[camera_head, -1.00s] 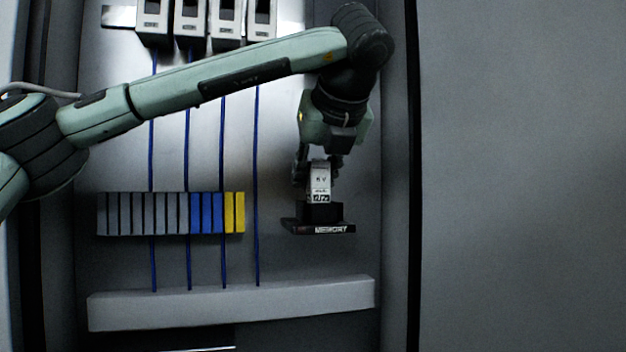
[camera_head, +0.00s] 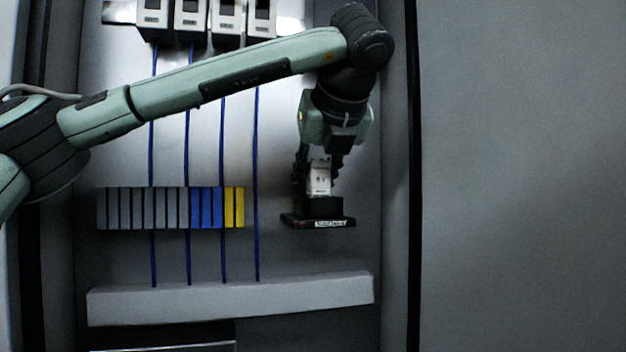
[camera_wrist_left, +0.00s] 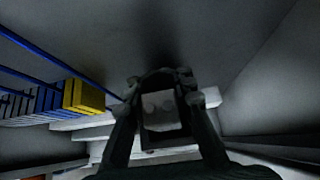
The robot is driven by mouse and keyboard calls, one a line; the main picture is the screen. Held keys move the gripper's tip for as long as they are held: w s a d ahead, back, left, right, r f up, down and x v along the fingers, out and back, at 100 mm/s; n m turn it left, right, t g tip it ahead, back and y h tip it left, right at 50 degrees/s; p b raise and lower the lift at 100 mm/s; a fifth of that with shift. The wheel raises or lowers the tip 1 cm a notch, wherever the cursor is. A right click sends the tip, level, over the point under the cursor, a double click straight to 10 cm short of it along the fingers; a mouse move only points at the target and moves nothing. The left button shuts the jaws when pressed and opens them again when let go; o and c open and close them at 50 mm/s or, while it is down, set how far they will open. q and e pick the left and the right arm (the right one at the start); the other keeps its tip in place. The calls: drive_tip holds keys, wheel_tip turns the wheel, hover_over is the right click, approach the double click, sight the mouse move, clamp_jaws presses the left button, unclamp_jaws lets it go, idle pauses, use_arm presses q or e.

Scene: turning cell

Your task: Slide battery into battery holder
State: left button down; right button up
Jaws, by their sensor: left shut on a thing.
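The battery (camera_head: 318,180) is a small pale block marked 6 V, upright at the right side of the cabinet's back panel. The black battery holder (camera_head: 323,209) is below it, on a dark base with a pale label. The battery's lower part is hidden behind the holder's front wall, so it appears to be partly inside. My left gripper (camera_head: 319,172) comes from above and is shut on the battery. In the left wrist view the battery (camera_wrist_left: 160,112) shows end-on between the two fingers. My right gripper is not in view.
A terminal row (camera_head: 143,208) in grey, blue and yellow is left of the holder. Blue wires run vertically past it. A pale grey duct (camera_head: 230,300) crosses below. The cabinet's right side wall (camera_head: 397,200) is close beside my wrist.

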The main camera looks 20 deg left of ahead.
use_arm(q)
drive_tip(key=shift+f+b, duration=0.55)
drive_tip(key=shift+b, duration=0.2)
idle(0.7)
drive_tip(key=c, duration=1.2)
unclamp_jaws()
drive_tip(key=v, duration=1.2)
